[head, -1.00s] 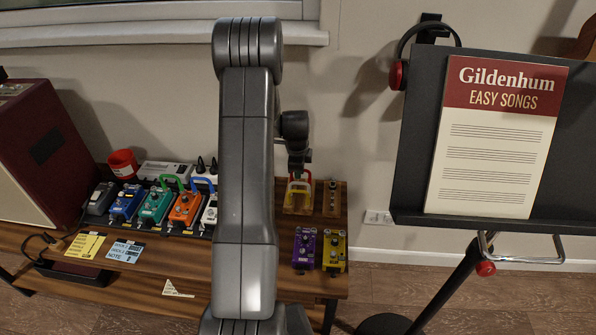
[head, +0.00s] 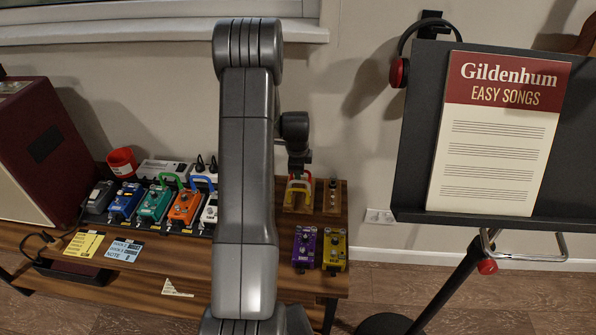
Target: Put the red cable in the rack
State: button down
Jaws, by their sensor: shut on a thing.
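My gripper (head: 299,173) points down over the right part of the wooden bench, just right of my upright arm link. It is shut on the red cable (head: 290,186), a small arch-shaped patch lead. The rack (head: 299,210) is a small wooden block directly below. A yellow cable (head: 291,199) shows at the rack, just below the red one. The red cable is at or just above the rack. I cannot tell whether it touches the rack, because the parts are small and overlap.
A wooden strip (head: 333,198) with small knobs stands right of the rack. Purple (head: 304,247) and yellow (head: 334,250) pedals sit in front. Left are a row of pedals with a green cable (head: 171,182) and a blue cable (head: 203,183). A music stand (head: 410,130) is at right.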

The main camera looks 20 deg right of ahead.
jog(key=shift+f+b, duration=0.4)
jog(key=shift+f, duration=0.15)
jog(key=c, duration=1)
grip_release()
jog(key=shift+c, duration=0.2)
jog(key=shift+r, duration=0.1)
jog(key=shift+r+p, duration=2.25)
jog(key=shift+r, duration=1.7)
